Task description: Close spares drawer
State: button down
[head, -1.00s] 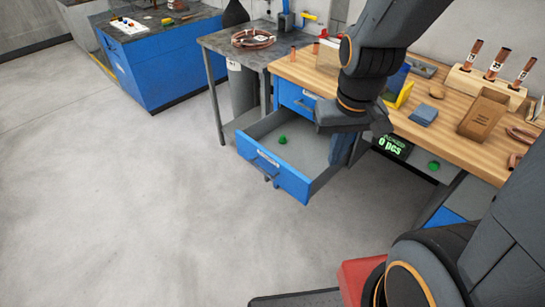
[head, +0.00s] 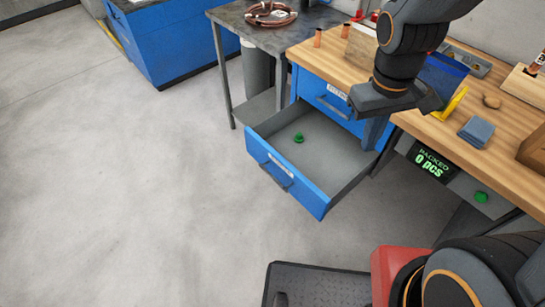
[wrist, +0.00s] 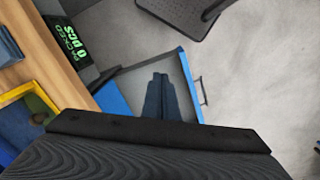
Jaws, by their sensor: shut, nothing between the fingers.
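The spares drawer (head: 285,187) is a blue-fronted drawer with a grey inside, standing pulled out from the workbench below another blue drawer that is shut. It has a bar handle and a pale label on its front. A small green part (head: 298,138) lies inside on its floor. In the wrist view, the drawer front (wrist: 192,88) and its handle show beyond my gripper (wrist: 160,77). My fingers are shut with nothing between them and point down over the open drawer. In the head view, the arm hides the drawer's back right corner. I cannot tell whether the fingers touch the drawer.
The wooden bench top (head: 450,132) carries a blue-grey block (head: 477,131), a yellow item and other tools. A "PACKED 0 pcs" display (head: 431,164) hangs under its edge. A metal table (head: 225,15) with coiled copper tube stands behind. The floor before the drawer is clear.

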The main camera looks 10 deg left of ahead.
jog(key=a+f+n+t+h+b, duration=0.25)
jog(key=a+f+n, duration=0.35)
jog(key=a+n, duration=0.3)
jog(key=s+a+f+n+t+h+b, duration=0.1)
jog(key=a+f+n+t+b, duration=0.15)
jog(key=a+f+n, duration=0.65)
jog(key=a+f+n+t+h+b, duration=0.2)
jog(key=a+n+b, duration=0.3)
jog(key=a, duration=0.8)
jog(key=p, duration=0.3)
send_near(279, 163)
jog(key=a+f+x, duration=0.1)
jog(key=x, duration=0.3)
jog(key=shift+w+d+n, duration=0.5)
jog(key=shift+w+d, duration=0.05)
jog(key=shift+d, duration=0.2)
